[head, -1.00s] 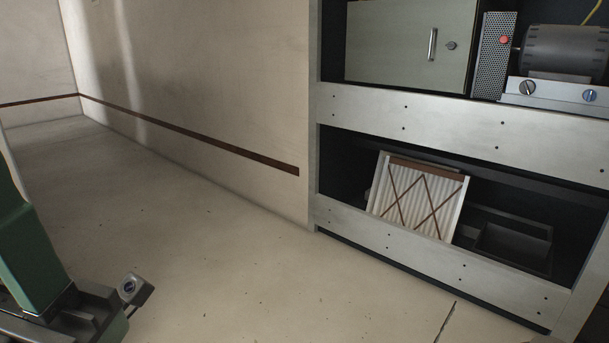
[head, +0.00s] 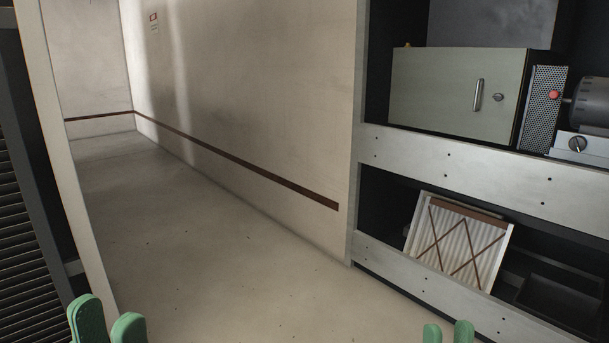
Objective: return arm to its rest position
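My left gripper (head: 108,322) shows at the bottom left edge of the head view as two green fingers, pointing up, with a narrow gap between them. It appears open and holds nothing that I can see. My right gripper (head: 448,334) shows at the bottom edge, right of centre, as two green fingertips set apart. It is open and empty. Both arms and the rest of both grippers are below the picture. Neither gripper appears to touch the racks.
At right, a rack (head: 470,163) holds a grey-green cabinet (head: 440,90), a perforated panel (head: 543,108) with a red button, and a pleated filter (head: 455,240) leaning on its lower shelf. A dark louvred rack (head: 25,215) stands at left. The floor (head: 230,270) between is clear.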

